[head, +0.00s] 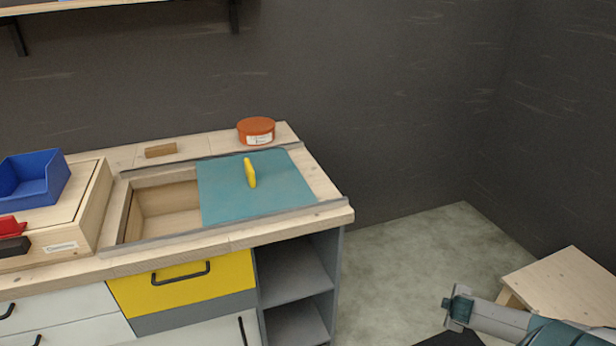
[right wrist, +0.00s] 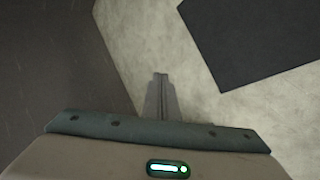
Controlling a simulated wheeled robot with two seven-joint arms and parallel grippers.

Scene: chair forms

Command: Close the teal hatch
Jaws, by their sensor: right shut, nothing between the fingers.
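The teal hatch (head: 275,190) is a flat sliding panel with an upright yellow handle (head: 250,173), set between two grey rails in the workbench top. It covers the right part of the opening. The left part shows an open wooden recess (head: 165,212). My right gripper (head: 447,308) is at the lower right of the head view, well away from the hatch, over the floor. In the right wrist view its fingers (right wrist: 160,95) are together and empty. My left gripper is not in view.
A blue bin (head: 33,178) and a red object (head: 11,228) sit on a wooden box left of the opening. A small wooden block (head: 160,150) and an orange round tin (head: 256,131) stand behind it. A wooden table (head: 568,285) is at right.

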